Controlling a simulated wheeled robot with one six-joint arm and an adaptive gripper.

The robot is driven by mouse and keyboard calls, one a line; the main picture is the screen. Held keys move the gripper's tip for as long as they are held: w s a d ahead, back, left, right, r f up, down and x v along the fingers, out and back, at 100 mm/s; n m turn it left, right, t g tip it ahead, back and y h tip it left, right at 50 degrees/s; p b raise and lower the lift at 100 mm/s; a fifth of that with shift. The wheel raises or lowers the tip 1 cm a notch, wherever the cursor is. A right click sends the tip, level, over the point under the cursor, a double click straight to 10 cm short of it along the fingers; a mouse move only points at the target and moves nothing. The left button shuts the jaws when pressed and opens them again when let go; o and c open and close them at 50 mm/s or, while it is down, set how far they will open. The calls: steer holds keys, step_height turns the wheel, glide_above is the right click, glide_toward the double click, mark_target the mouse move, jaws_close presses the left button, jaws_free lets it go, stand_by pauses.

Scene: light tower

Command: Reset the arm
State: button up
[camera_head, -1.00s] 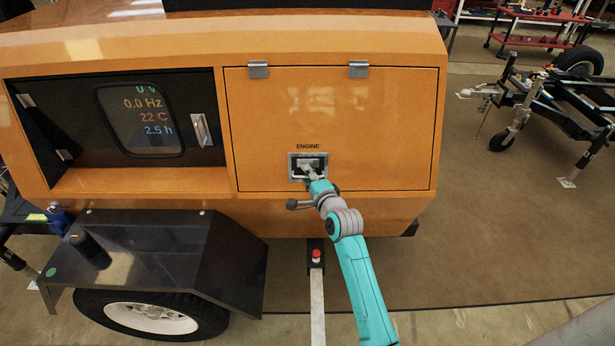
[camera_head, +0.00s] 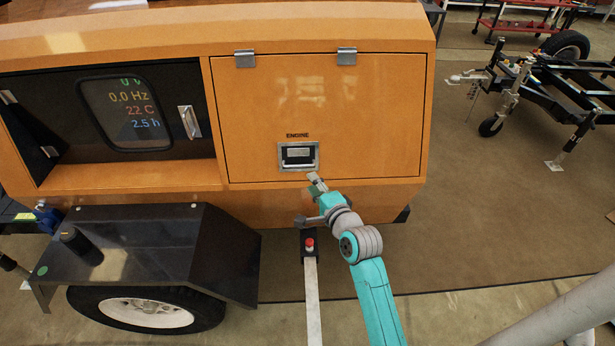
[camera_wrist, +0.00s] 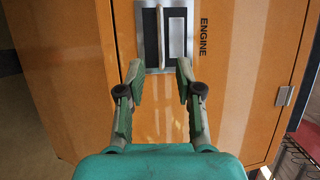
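My gripper (camera_head: 316,181) is in front of the orange engine panel (camera_head: 380,115), just below the metal latch handle (camera_head: 298,155) under the word ENGINE. In the wrist view my gripper (camera_wrist: 160,80) has its two fingers spread apart with nothing between them. The latch (camera_wrist: 165,35) lies beyond the fingertips there, with its handle lever standing out from the recess. The fingers look clear of the latch. The engine panel is closed flush with the orange body.
A display panel (camera_head: 130,112) with coloured readings sits left of the engine panel. A black fender (camera_head: 150,245) and wheel (camera_head: 145,308) stick out at lower left. A red button (camera_head: 310,243) is on the drawbar below. A trailer frame (camera_head: 555,95) stands at right; the floor between is clear.

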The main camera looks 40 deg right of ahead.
steer(key=shift+s+a+r, duration=0.1)
steer(key=shift+s, duration=0.5)
steer(key=s+a+f+n, duration=0.4)
steer(key=s+a, duration=0.2)
steer(key=s, duration=0.4)
steer(key=s+a+f+n, duration=0.4)
steer(key=s+a+n, duration=0.15)
steer(key=s, duration=0.45)
steer(key=s+a+r+n+y, duration=0.1)
steer(key=s+a+r+n, duration=0.1)
steer(key=s, duration=0.5)
steer(key=s+a+r+n+y, duration=0.1)
steer(key=s+a+r+n, duration=0.1)
steer(key=s+n, duration=0.3)
steer(key=s+a+r+n+g+y, duration=0.1)
steer(key=s+a+r+n, duration=0.1)
steer(key=s, duration=0.7)
steer(key=shift+a+r+n, duration=0.25)
steer(key=shift+r+n, duration=0.2)
steer(key=shift+n, duration=0.8)
steer(key=shift+s, duration=0.1)
